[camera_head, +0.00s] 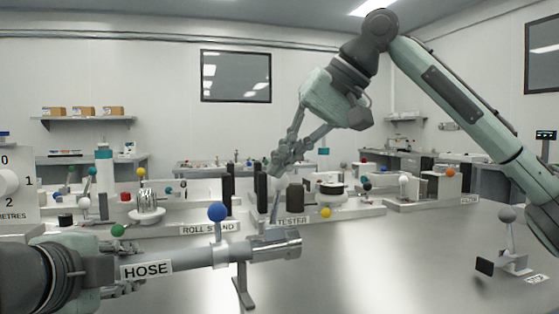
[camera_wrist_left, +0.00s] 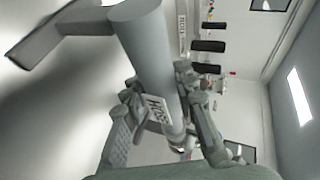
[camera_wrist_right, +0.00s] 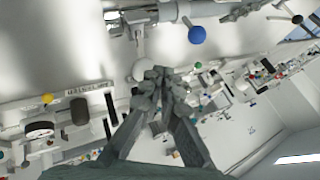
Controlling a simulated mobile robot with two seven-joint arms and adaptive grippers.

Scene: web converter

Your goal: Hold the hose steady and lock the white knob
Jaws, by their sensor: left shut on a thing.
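The grey hose (camera_head: 195,256), labelled HOSE, lies across the front in the head view and ends in a metal coupling (camera_head: 275,244). My left gripper (camera_head: 118,268) is shut around the hose behind its label; the left wrist view shows the hose (camera_wrist_left: 152,50) between the fingers. The white knob (camera_head: 281,182) stands above the coupling on a thin stem, partly hidden by my right gripper (camera_head: 275,188). In the right wrist view the white knob (camera_wrist_right: 139,70) is just beyond and left of the closed fingertips (camera_wrist_right: 160,76). Contact is unclear.
A blue knob (camera_head: 217,212) rises from a clamp around the hose on a stand (camera_head: 242,288). A roll stand sign (camera_head: 207,228) and tester sign (camera_head: 291,220) mark equipment behind.

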